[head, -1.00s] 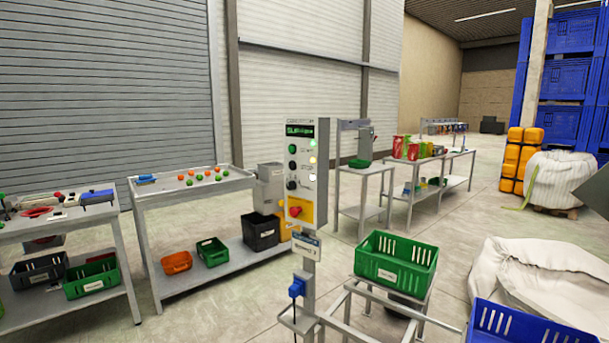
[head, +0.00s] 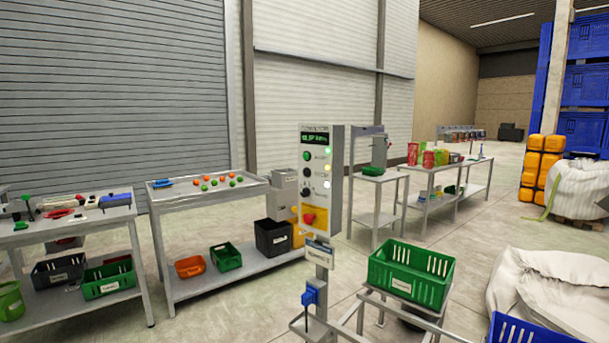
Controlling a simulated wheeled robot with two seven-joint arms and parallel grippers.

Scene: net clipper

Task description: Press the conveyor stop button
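A grey control box (head: 321,180) stands on a post near the middle of the head view. It has a lit green display (head: 314,137) at the top and a green button (head: 306,156) below it. A red button (head: 309,218) sits on a yellow panel at the bottom of the box. The lettering is too small to read. Neither of my grippers shows in the head view.
A green crate (head: 410,273) sits on a metal frame right of the post, with a blue crate (head: 520,328) at the bottom right. A table with small balls (head: 205,190) and a tool table (head: 70,228) stand left. Open floor (head: 465,245) lies beyond the green crate.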

